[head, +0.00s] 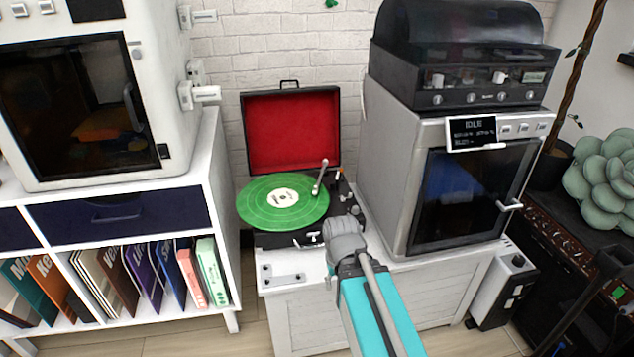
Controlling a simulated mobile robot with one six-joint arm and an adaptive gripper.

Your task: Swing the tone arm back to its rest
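The record player (259,240) is a black case with its red-lined lid (292,135) standing open. A green record (262,209) with a pale label lies on its platter. The pale tone arm (320,178) is at the record's right side, with its lower end over the record's outer part. I cannot tell whether it touches the record. My gripper (345,238) is in front of the player's right front corner, lower and nearer than the tone arm and apart from it. Its fingers are not clear. The tone arm's rest cannot be made out.
The player stands on a white cabinet (305,325). A grey-white machine (405,175) with a dark door stands close on the right. A white shelf (226,215) with several record sleeves is at left.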

